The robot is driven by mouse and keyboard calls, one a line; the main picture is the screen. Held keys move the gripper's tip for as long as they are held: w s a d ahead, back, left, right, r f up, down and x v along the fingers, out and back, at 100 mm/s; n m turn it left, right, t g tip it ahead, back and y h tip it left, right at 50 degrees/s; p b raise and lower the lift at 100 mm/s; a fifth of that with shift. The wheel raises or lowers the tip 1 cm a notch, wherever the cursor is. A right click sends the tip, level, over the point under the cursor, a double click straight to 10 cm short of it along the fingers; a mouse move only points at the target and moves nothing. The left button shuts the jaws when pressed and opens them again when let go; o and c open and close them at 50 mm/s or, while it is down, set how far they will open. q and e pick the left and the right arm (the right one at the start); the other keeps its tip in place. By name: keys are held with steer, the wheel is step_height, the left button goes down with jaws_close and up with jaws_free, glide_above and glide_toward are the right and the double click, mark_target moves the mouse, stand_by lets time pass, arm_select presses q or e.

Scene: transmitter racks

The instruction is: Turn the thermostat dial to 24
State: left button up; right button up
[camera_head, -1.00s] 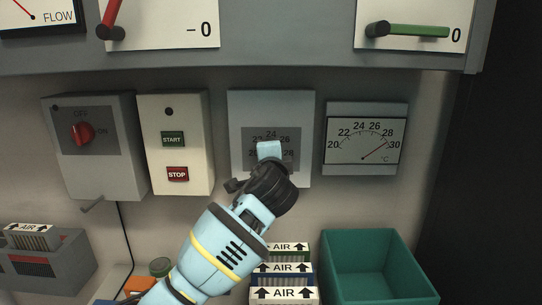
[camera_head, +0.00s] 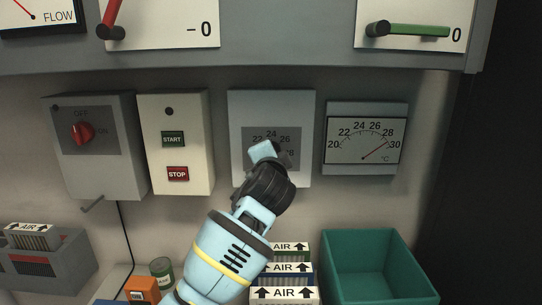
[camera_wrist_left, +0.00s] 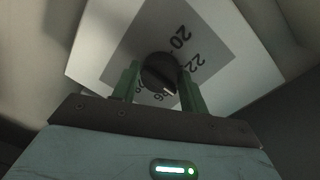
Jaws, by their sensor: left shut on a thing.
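The thermostat (camera_head: 240,108) is a light grey wall box with a darker scale plate bearing numbers, including 24 and 26 near its top. Its dark round dial (camera_wrist_left: 160,72) shows in the left wrist view between my green fingers. My left gripper (camera_wrist_left: 158,76) is shut on the dial, one finger on each side. In the head view my left gripper (camera_head: 275,150) covers most of the dial and part of the scale. My right gripper is not in view.
A temperature gauge (camera_head: 364,140) to the right has its red needle between 28 and 30. A START/STOP box (camera_head: 175,110) and a red-knob switch box (camera_head: 120,180) are left. A teal bin (camera_head: 370,238) and AIR boxes (camera_head: 284,268) stand below.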

arm_select(q)
steer(key=shift+r, duration=0.25)
steer(key=o, duration=0.8)
steer(key=shift+o, duration=0.6)
steer(key=shift+f, duration=0.15)
steer(key=shift+s, duration=0.15)
steer(key=s, duration=0.7)
steer(key=shift+s+r, duration=0.25)
steer(key=shift+a, duration=0.1)
